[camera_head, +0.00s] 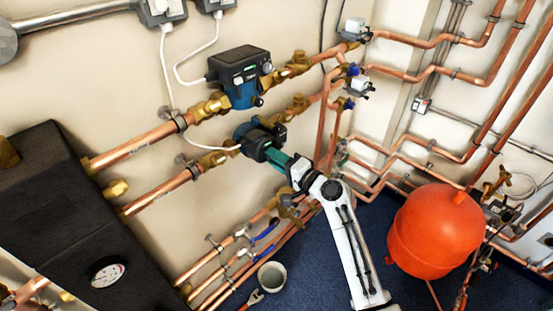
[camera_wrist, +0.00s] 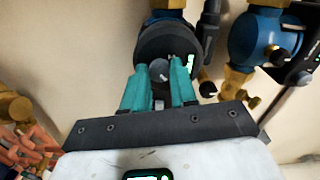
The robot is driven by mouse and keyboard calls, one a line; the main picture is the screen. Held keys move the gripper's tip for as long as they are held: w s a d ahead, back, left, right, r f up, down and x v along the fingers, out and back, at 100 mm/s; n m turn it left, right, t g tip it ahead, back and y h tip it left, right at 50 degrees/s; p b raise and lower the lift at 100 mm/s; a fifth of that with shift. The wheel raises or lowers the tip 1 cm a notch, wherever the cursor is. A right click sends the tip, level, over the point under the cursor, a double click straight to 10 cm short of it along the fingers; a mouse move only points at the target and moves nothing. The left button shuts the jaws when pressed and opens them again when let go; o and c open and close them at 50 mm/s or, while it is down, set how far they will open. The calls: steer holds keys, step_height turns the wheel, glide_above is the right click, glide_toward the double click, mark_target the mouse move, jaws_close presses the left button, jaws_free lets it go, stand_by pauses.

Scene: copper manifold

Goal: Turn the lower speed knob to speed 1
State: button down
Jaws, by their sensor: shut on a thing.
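The lower pump (camera_head: 258,140) has a black round head and sits on the lower copper pipe. In the wrist view its black face (camera_wrist: 168,48) is right in front of my gripper (camera_wrist: 160,72). The lower speed knob (camera_wrist: 159,70) is a small grey round knob on that face, between my two teal fingers. My gripper (camera_head: 284,163) is shut on the knob, one finger on each side. The knob's pointer and speed marks cannot be read. In the head view my gripper hides the knob.
The upper pump (camera_head: 238,75) sits just above, and it also shows in the wrist view (camera_wrist: 262,38). Copper pipes (camera_head: 160,190) run on both sides. An orange tank (camera_head: 432,230) stands at right, a bucket (camera_head: 271,276) on the floor. A black tank (camera_head: 65,230) stands at left.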

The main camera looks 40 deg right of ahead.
steer(key=shift+f+n+b, duration=0.2)
steer(key=shift+n+b, duration=0.2)
steer(key=shift+b, duration=0.2)
steer(key=shift+n+b, duration=8.6)
steer(key=shift+b, duration=0.85)
steer(key=shift+r, duration=0.1)
steer(key=c, duration=0.9)
jaws_free()
